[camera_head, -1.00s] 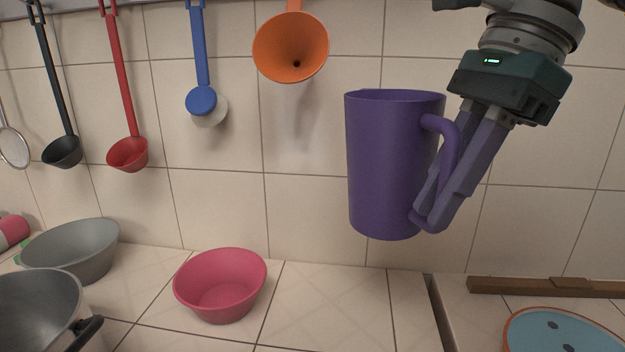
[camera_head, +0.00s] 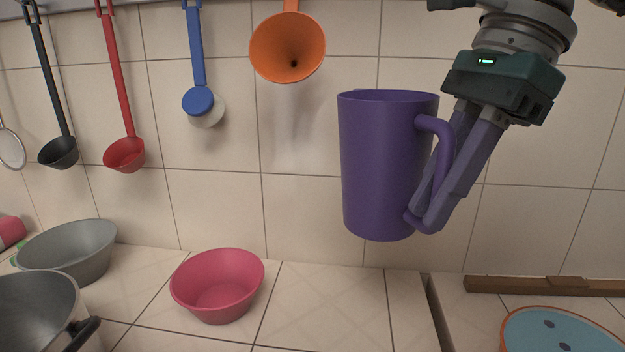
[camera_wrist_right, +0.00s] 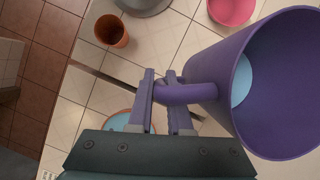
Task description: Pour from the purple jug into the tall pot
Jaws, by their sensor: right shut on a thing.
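The purple jug (camera_head: 380,165) hangs upright in the air above the counter, with its handle on the right. My right gripper (camera_head: 430,218) is shut on that handle. The wrist view shows the jug (camera_wrist_right: 285,100) at the right and my right gripper (camera_wrist_right: 163,82) around its handle; a light blue patch shows inside the jug. A grey metal pot (camera_head: 35,305) with a black handle, seemingly the tall pot, stands at the lower left of the head view, cut off by the frame, well left of the jug. My left gripper is not in view.
A pink bowl (camera_head: 218,290) stands on the counter between pot and jug. A grey bowl (camera_head: 70,255) stands behind the pot. Ladles and an orange funnel (camera_head: 288,50) hang on the tiled wall. A blue round thing (camera_head: 565,335) lies right. An orange-brown cup (camera_wrist_right: 112,32) shows in the wrist view.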

